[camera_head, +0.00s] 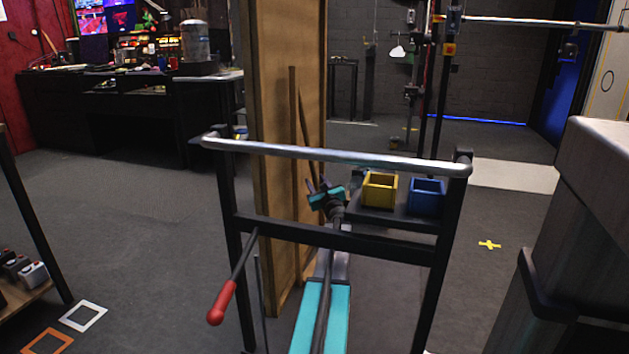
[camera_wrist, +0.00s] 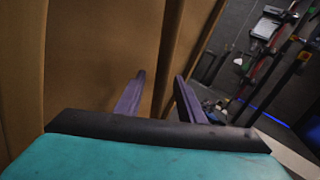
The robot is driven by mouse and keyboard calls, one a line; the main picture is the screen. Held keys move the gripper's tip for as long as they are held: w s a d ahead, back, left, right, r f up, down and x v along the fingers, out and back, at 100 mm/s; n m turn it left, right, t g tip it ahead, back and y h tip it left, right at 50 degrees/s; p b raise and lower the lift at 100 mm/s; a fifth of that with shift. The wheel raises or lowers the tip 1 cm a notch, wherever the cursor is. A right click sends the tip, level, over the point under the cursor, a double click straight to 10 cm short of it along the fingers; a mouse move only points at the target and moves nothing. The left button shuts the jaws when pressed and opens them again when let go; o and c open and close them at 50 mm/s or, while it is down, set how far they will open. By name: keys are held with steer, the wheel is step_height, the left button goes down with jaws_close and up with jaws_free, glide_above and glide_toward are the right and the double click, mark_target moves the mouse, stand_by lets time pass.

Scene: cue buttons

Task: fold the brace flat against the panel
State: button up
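The panel (camera_head: 265,130) is a tall brown wooden flat standing upright ahead of me. It also fills the left of the wrist view (camera_wrist: 95,60). The brace (camera_head: 293,110) looks like a narrow wooden strip at the panel's right side, with a slanted piece beside it. It stands out at an angle, and its lower end is hidden behind my gripper and arm. My gripper (camera_head: 317,184), teal with purple fingers, is beside the panel, low by the brace. In the wrist view my gripper (camera_wrist: 160,76) has its fingers apart, with brown wood beyond them. I cannot tell whether they touch it.
A black desk (camera_head: 110,120) with screens stands at the back left. A low shelf (camera_head: 28,297) with small boxes is at the left edge. A large grey case (camera_head: 575,240) stands close on the right. Open floor (camera_head: 150,215) lies left of the panel.

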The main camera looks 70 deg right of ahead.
steer(key=p+v, duration=0.2)
steer(key=v, duration=0.9)
steer(key=shift+a+p, duration=0.3)
steer(key=shift+a, duration=0.05)
steer(key=shift+c, duration=0.2)
steer(key=c, duration=0.8)
steer(key=shift+n, duration=0.4)
jaws_close()
steer(key=s+d+f+n+y+p, duration=0.2)
steer(key=s+f+n, duration=0.1)
steer(key=n, duration=0.5)
steer(key=s+d+f+n+t+y+p, duration=0.1)
steer(key=s+f+n, duration=0.3)
steer(key=n, duration=0.5)
step_height(320, 180, down, 2)
steer(key=shift+s+d+f+n+t+y+p, duration=0.1)
steer(key=shift+s+d+n+t+y+p, duration=0.25)
steer(key=shift+y+p, duration=0.45)
